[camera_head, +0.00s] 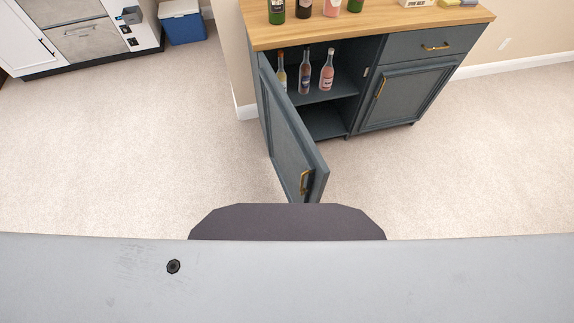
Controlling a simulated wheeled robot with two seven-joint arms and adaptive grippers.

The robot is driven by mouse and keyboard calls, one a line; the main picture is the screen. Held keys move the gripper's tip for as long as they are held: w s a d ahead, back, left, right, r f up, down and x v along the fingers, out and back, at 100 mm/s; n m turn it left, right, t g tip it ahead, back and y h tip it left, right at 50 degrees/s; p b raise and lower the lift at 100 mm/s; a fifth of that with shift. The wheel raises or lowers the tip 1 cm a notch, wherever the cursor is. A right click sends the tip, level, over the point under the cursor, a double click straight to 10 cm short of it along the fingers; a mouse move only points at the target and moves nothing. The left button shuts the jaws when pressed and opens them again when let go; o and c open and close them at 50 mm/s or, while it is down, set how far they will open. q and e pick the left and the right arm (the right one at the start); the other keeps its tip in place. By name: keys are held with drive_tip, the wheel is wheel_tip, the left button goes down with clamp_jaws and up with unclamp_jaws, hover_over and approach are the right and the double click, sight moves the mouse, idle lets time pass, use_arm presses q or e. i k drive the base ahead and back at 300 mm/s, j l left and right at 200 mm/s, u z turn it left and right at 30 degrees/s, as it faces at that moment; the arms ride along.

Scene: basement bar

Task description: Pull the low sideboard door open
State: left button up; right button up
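The low sideboard (417,75) is dark blue-grey with a wooden top (363,24). Its left door (288,135) stands wide open, swung out toward me. A brass handle (304,182) is on the door near its free edge. The opening shows a shelf (331,90) with several bottles (327,70) on it. The right door (404,97) is shut and has a brass handle (381,88). Neither of my grippers shows in the head view. The lower edge of the open door is partly hidden behind my own body.
Several bottles (277,11) and small items (417,3) stand on the sideboard top. A drawer (428,44) above the right door is shut. A blue cooler (183,27) and a white cabinet (25,42) are at the upper left. Carpet (130,150) is clear on both sides.

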sight(399, 93)
drive_tip(key=l+z, duration=0.5)
drive_tip(key=l, duration=0.9)
drive_tip(key=i+l+z, duration=0.45)
drive_tip(key=i+l, duration=0.05)
drive_tip(key=l, duration=0.1)
